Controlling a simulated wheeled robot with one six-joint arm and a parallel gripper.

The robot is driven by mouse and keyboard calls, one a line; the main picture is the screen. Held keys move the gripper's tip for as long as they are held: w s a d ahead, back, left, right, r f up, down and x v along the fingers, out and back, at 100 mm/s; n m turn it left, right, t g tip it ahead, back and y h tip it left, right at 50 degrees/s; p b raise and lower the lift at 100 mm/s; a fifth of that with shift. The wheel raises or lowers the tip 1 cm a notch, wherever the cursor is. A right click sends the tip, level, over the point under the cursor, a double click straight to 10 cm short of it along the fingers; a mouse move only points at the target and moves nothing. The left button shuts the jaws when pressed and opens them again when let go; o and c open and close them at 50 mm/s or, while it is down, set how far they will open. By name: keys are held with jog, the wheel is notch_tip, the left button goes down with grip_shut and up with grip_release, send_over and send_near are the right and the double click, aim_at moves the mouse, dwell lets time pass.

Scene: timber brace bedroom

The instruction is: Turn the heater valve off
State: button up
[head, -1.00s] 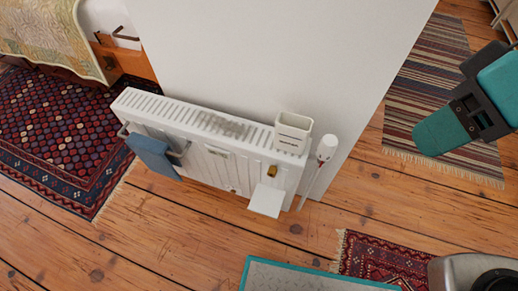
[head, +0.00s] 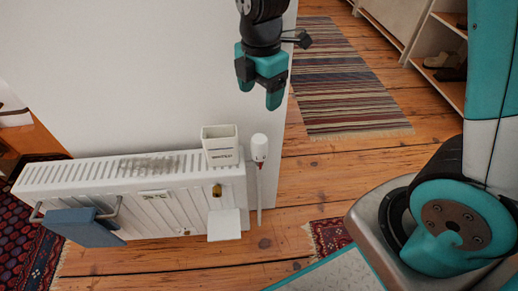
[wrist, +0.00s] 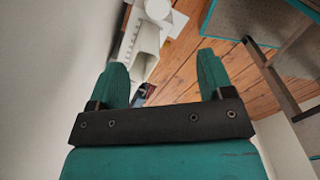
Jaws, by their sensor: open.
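The heater valve (head: 260,148) is a white rounded head with a small red mark, upright on a thin white pipe at the radiator's right end. The white radiator (head: 130,200) stands against the wall. My gripper (head: 260,92) is open and empty, pointing down, above and apart from the valve in the head view. In the wrist view its two teal fingers (wrist: 162,70) are spread with nothing between them. The radiator (wrist: 144,48) shows beyond the fingers, with white rounded shapes near the top edge; I cannot tell which is the valve.
A white slotted container (head: 221,148) sits on the radiator close left of the valve. A brass fitting (head: 217,190) and a white flap (head: 224,224) are below. A blue towel (head: 85,228) hangs at left. Shelves with shoes (head: 445,65) stand back right. Wooden floor right of the valve is clear.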

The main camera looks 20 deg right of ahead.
aim_at(260, 138)
jog(key=shift+n, duration=0.3)
jog(key=f+b, duration=0.2)
jog(key=f, duration=0.4)
jog(key=f+b, duration=0.2)
jog(key=f, duration=0.4)
jog(key=f+b, duration=0.2)
jog(key=f, duration=0.4)
jog(key=shift+w+b, duration=0.25)
jog(key=shift+b, duration=0.1)
jog(key=shift+c, duration=0.5)
jog(key=c, duration=0.8)
jog(key=shift+r, duration=0.1)
jog(key=shift+p, duration=0.3)
